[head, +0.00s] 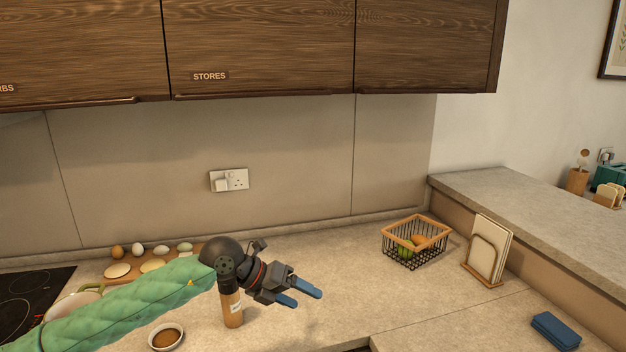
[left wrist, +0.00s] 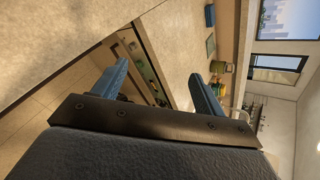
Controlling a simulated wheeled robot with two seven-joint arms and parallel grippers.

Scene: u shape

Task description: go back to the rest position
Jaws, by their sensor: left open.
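My left arm comes in from the left in the head view, in a green quilted sleeve. My left gripper (head: 300,293) is held over the counter (head: 335,265), with its blue fingers apart and nothing between them. In the left wrist view the same two blue fingers (left wrist: 160,88) are spread, with empty space between them. Behind the wrist a bottle (head: 232,309) stands on the counter, its upper part hidden by the arm. My right gripper is in neither view.
A wire basket with fruit (head: 416,241) and a napkin holder (head: 488,252) stand at the right. A small bowl (head: 166,337), an egg board (head: 120,270) and a hob (head: 28,300) are at the left. A blue block (head: 555,331) lies front right. Wall cupboards (head: 260,50) hang above.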

